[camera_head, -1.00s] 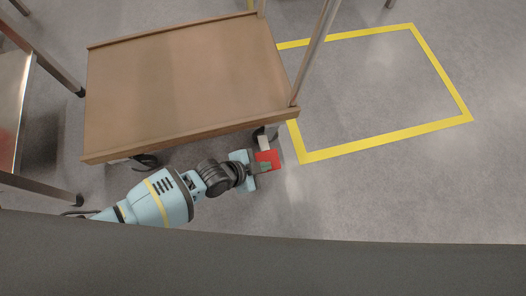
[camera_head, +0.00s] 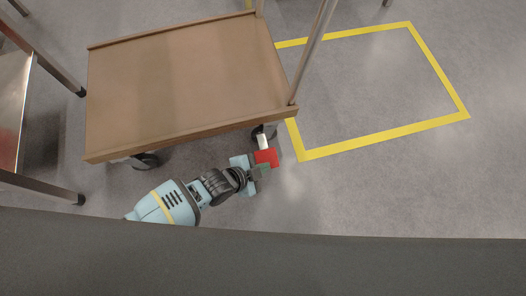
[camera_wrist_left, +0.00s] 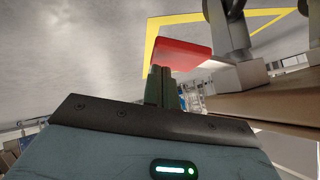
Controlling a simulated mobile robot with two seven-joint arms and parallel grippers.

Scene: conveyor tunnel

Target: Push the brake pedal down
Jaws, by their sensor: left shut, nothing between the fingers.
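The red brake pedal (camera_head: 266,156) sticks out below the near right corner of the brown cart, by its caster. In the left wrist view the red pedal (camera_wrist_left: 182,52) lies just beyond the fingertips. My left gripper (camera_head: 264,168) is shut and empty, its fingertips right at the pedal's near edge. In the wrist view the closed green fingers (camera_wrist_left: 162,85) overlap the pedal's edge in the picture. I cannot tell whether they touch it. My right gripper is not in view.
The brown cart deck (camera_head: 185,85) stands just above the arm in the picture, with a metal post (camera_head: 312,52) at its right corner. A yellow floor outline (camera_head: 385,137) lies to the right on open grey floor. A metal table (camera_head: 12,100) is at the far left.

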